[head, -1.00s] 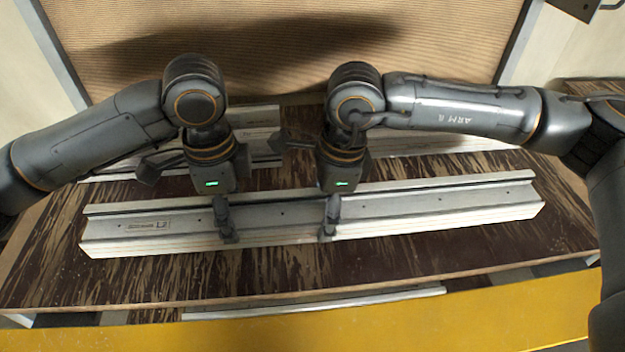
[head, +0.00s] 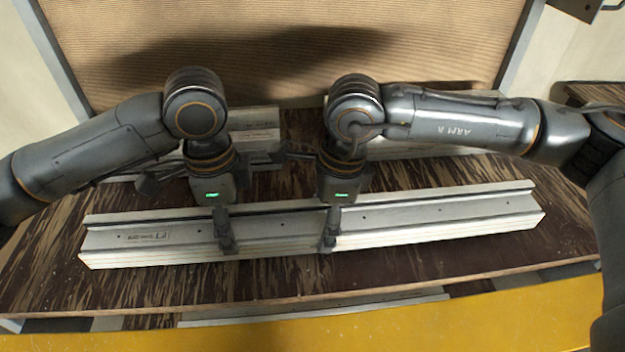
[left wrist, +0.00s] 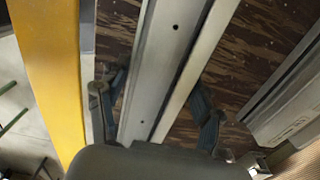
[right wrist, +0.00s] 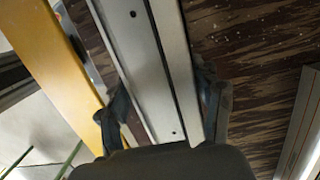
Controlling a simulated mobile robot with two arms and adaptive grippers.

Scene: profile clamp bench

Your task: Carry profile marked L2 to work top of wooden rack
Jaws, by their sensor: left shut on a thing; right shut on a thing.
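A long pale metal profile (head: 430,219) lies crosswise over the dark streaked wooden top (head: 400,265) in the head view. A small printed label, too blurred to read surely, is near its left end. My left gripper (head: 227,246) is shut on the profile left of its middle. My right gripper (head: 328,243) is shut on it right of there. In the left wrist view the profile (left wrist: 165,50) runs between the fingers; likewise in the right wrist view, where the profile (right wrist: 145,60) is also between them. I cannot tell whether it touches the wood.
Other pale profiles (head: 255,138) lie along the back of the wooden top, partly hidden by my arms. A ribbed tan panel (head: 300,45) stands behind. A yellow beam (head: 420,325) runs along the front, with another pale strip (head: 300,310) just behind it.

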